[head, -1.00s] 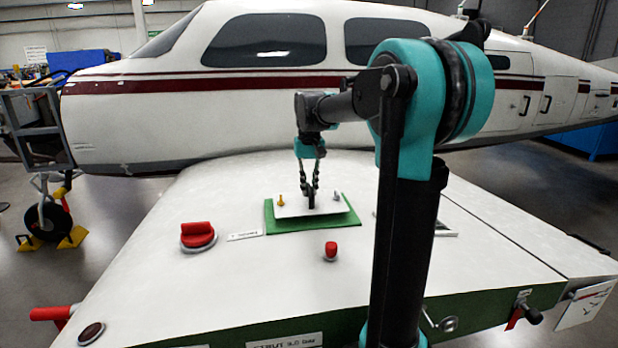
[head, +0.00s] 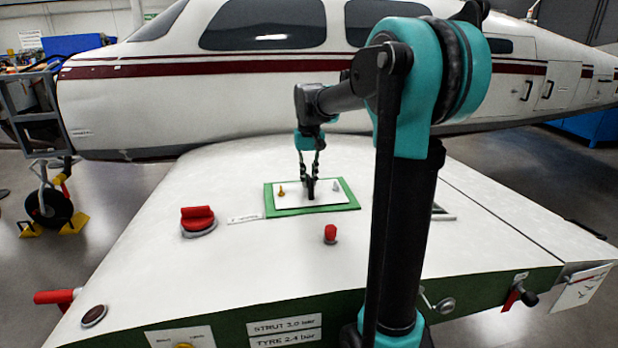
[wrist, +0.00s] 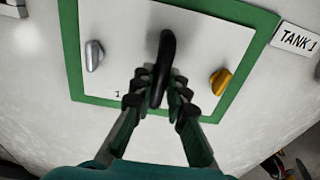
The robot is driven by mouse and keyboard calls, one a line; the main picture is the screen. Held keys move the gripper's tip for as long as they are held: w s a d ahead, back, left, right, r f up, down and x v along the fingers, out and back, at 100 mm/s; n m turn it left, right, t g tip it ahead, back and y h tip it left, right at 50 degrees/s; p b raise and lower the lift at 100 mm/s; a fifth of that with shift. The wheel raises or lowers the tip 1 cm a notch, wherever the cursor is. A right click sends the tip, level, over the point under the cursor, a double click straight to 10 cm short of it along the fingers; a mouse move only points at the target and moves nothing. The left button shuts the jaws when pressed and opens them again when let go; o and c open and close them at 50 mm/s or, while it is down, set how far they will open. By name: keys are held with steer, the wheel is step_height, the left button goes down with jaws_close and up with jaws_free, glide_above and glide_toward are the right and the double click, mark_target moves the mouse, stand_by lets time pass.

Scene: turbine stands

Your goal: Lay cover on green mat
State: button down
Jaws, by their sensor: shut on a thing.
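The cover (head: 297,197) is a white plate with a black handle, a gold knob on one side and a silver one on the other. It appears to lie flat within the outline of the green mat (head: 318,209), whose border shows around it. The wrist view also shows the cover (wrist: 203,50) and the mat (wrist: 72,50). My gripper (head: 310,180) points down from above the cover. In the wrist view its fingers (wrist: 160,88) close around the black handle (wrist: 167,50). Any small gap under the cover cannot be judged.
The mat lies on a white wing surface with free room around it. A large red knob (head: 198,218) stands to the left and a small red knob (head: 330,233) in front. A TANK 1 label (wrist: 297,40) is beside the mat. The aircraft body (head: 250,105) is behind.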

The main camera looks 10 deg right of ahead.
mark_target(309, 178)
steer(key=shift+f, duration=0.15)
steer(key=c, duration=1.4)
jaws_free()
steer(key=shift+c, duration=0.2)
steer(key=shift+o, duration=0.8)
steer(key=shift+r, duration=3.5)
